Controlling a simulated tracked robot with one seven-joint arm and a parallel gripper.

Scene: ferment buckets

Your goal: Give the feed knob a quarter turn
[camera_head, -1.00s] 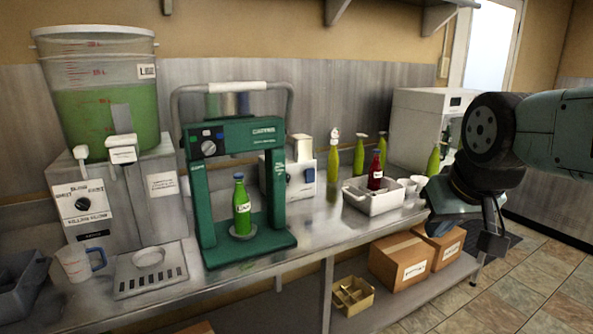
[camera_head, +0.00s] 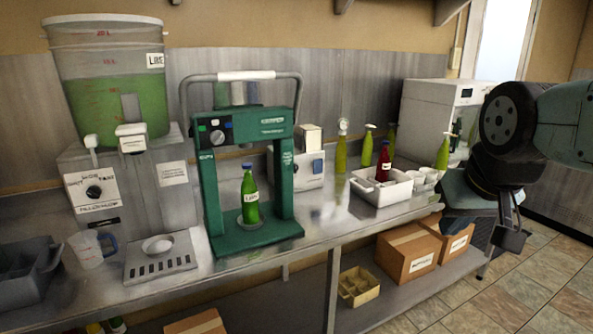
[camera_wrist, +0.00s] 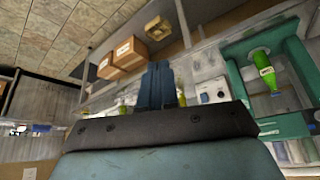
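Several knobs show in the head view, and I cannot read which is labelled feed. A black knob (camera_head: 94,191) sits on the white panel of the grey dispenser (camera_head: 140,195) under the lime bucket (camera_head: 110,85). Another knob (camera_head: 216,136) is on the green capping machine (camera_head: 255,235), which holds a green bottle (camera_head: 250,195). My gripper (camera_head: 510,240) hangs at the right, past the counter's end, far from these knobs. In the wrist view its fingers (camera_wrist: 161,86) look closed together, with nothing between them.
A white tray (camera_head: 372,198) with a red bottle (camera_head: 384,162), small cups and pump bottles stand on the counter's right part. A measuring jug (camera_head: 92,249) and a grey bin (camera_head: 25,275) are at the left. Cardboard boxes (camera_head: 408,258) sit on the lower shelf. Tiled floor (camera_head: 530,290) is clear.

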